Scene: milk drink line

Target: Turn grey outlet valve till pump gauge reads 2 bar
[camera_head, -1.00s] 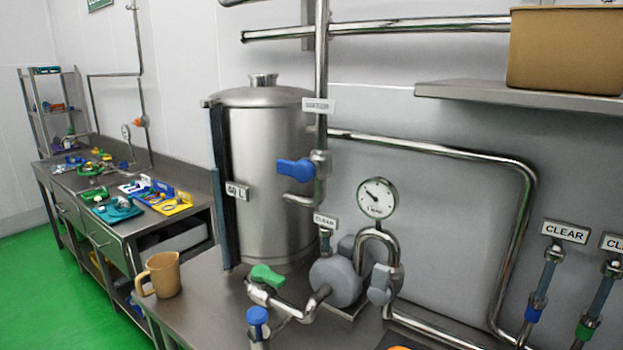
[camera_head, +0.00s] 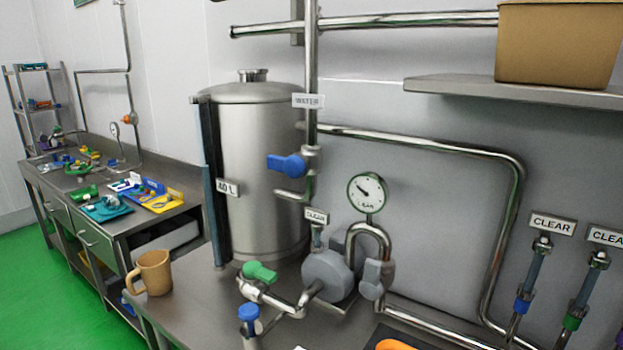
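The grey outlet valve (camera_head: 372,279) sits on the pipe right of the round grey pump (camera_head: 328,275). Its grey handle points roughly downward. The pump gauge (camera_head: 367,192) stands above the outlet pipe, with a white round face and a dark needle pointing to the upper left. Its numbers are too small to read. Neither of my grippers is in view, and nothing touches the valve.
A steel tank (camera_head: 262,175) stands behind the pump. A green-handled valve (camera_head: 259,271), a blue-handled valve (camera_head: 249,312) and a blue water valve (camera_head: 286,165) are nearby. A tan jug (camera_head: 153,273) stands at the bench's left edge. A brown bin (camera_head: 556,45) sits on the shelf above right.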

